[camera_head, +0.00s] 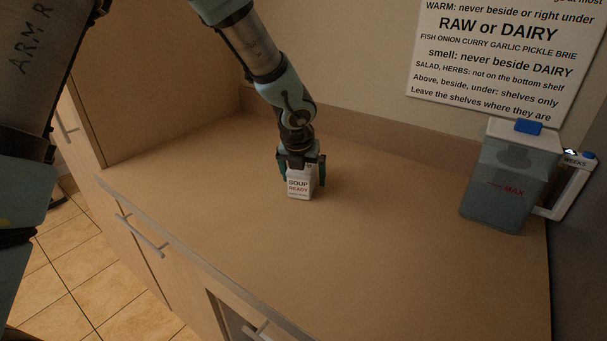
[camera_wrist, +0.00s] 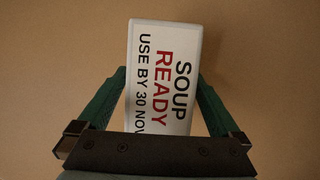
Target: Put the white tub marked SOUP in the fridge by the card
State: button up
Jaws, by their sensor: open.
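The white tub marked SOUP (camera_head: 299,189) stands upright on the brown counter. Its label reads SOUP, READY, and in the wrist view the tub (camera_wrist: 160,70) also reads USE BY 30 NOV. My gripper (camera_head: 301,168) is above the tub with its fingers down on either side of it. In the wrist view my gripper (camera_wrist: 160,100) has its green fingers spread, one left and one right of the tub. I cannot tell whether either finger touches it. The card (camera_head: 506,45) with rules in black print is on the wall at the upper right. No fridge is recognisable.
A grey lidded pitcher (camera_head: 508,180) with a blue tab and MAX mark stands at the counter's right end. The counter (camera_head: 400,240) is clear between it and the tub. Cabinet fronts with handles (camera_head: 142,236) drop below the front edge.

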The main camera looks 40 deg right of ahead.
jog(key=shift+c, duration=0.2)
grip_shut()
dwell(0.6)
